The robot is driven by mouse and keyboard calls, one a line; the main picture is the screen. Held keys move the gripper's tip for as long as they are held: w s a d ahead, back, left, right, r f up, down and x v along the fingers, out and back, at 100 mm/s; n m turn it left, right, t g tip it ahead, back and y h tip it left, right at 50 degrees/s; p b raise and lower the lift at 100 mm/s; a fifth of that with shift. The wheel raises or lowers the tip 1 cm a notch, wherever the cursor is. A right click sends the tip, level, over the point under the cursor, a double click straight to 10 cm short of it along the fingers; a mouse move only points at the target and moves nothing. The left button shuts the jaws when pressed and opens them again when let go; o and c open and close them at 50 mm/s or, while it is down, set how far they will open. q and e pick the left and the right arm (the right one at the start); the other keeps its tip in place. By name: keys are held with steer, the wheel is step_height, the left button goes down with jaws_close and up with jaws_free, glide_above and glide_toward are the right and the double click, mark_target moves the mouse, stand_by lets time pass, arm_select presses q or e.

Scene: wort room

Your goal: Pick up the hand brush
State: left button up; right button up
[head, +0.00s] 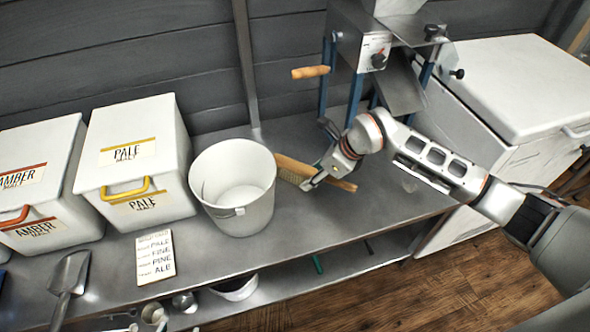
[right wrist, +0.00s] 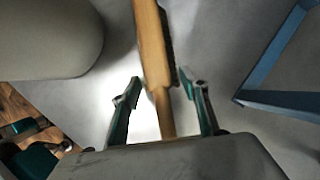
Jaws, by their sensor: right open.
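The hand brush (head: 292,167) has a light wooden back and handle and lies on the metal bench, just right of the white bucket. Its handle end shows past my right gripper (head: 312,180), which is at the brush. In the right wrist view the brush (right wrist: 151,50) runs up from between the open fingers of my right gripper (right wrist: 161,98), with dark bristles along its right side. The handle lies between the two fingers, with a gap on both sides. My left gripper is not in view.
The white bucket (head: 232,184) stands close left of the brush. A mill with blue legs (head: 355,98) stands behind it to the right. White malt bins (head: 135,160), a recipe card (head: 155,257) and a metal scoop (head: 70,277) are further left. Bare bench (head: 300,222) lies in front.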

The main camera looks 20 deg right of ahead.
mark_target(314, 170)
steer(key=shift+r, duration=0.15)
jaws_close()
steer(key=shift+r, duration=0.4)
steer(key=r+p, duration=0.2)
steer(key=r, duration=0.6)
steer(key=shift+w+r, duration=0.1)
steer(key=shift+w, duration=0.1)
arm_select(q)
steer(key=p, duration=0.1)
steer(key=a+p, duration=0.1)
steer(key=p, duration=0.1)
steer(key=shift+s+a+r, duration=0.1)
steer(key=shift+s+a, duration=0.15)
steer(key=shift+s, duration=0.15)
arm_select(e)
step_height(314, 170, up, 11)
steer(key=shift+s, duration=0.2)
